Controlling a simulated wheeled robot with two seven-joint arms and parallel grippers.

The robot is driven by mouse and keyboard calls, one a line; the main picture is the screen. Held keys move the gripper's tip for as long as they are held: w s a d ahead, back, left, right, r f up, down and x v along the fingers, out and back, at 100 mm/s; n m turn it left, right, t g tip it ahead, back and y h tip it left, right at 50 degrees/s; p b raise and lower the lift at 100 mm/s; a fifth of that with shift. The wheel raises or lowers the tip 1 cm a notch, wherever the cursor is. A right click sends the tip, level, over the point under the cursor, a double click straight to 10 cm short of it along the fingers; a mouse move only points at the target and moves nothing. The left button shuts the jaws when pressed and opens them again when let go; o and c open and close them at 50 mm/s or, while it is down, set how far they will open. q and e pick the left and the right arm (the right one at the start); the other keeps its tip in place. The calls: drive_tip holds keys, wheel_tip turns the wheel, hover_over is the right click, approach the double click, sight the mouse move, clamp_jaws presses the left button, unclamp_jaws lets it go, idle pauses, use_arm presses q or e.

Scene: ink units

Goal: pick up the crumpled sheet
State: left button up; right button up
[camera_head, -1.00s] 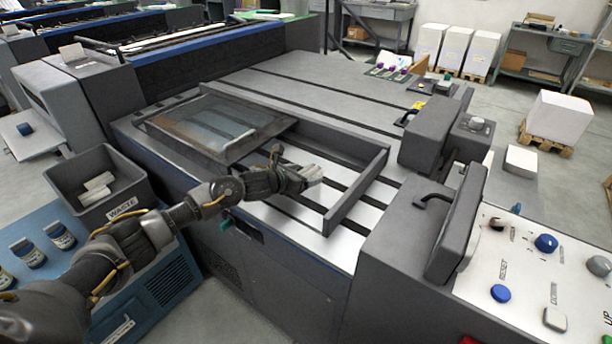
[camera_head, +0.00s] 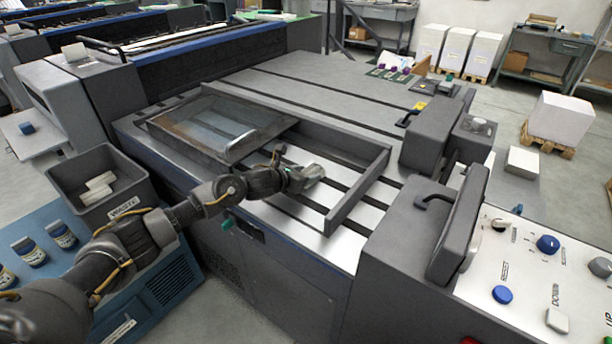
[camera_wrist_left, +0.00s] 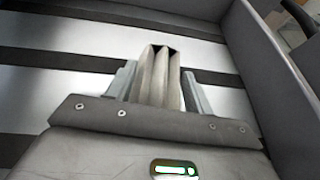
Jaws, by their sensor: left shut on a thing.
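The crumpled sheet (camera_wrist_left: 160,76) is a pale grey-beige folded piece, seen in the left wrist view between the two fingers of my left gripper (camera_wrist_left: 157,88). The gripper is shut on it. In the head view my left gripper (camera_head: 300,180) reaches into the dark open frame on the press, and a pale end of the sheet (camera_head: 314,172) shows at its tip. The striped metal bed lies close beneath; I cannot tell whether the sheet touches it. My right gripper is not in view.
A glass-like hinged panel (camera_head: 215,125) lies to the left. A grey waste bin (camera_head: 78,172) with pale crumpled pieces stands further left. A control panel (camera_head: 540,270) is at front right.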

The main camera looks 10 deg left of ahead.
sight(305, 173)
use_arm(q)
drive_tip(key=shift+r, duration=0.4)
wheel_tip(305, 173, up, 2)
drive_tip(key=shift+r+b, duration=0.25)
drive_tip(key=shift+b, duration=0.1)
drive_tip(key=s+d+r, duration=0.4)
drive_tip(key=s+r, duration=0.5)
drive_tip(key=s, duration=0.4)
drive_tip(key=shift+s+r+p, duration=0.25)
drive_tip(key=shift+p, duration=0.05)
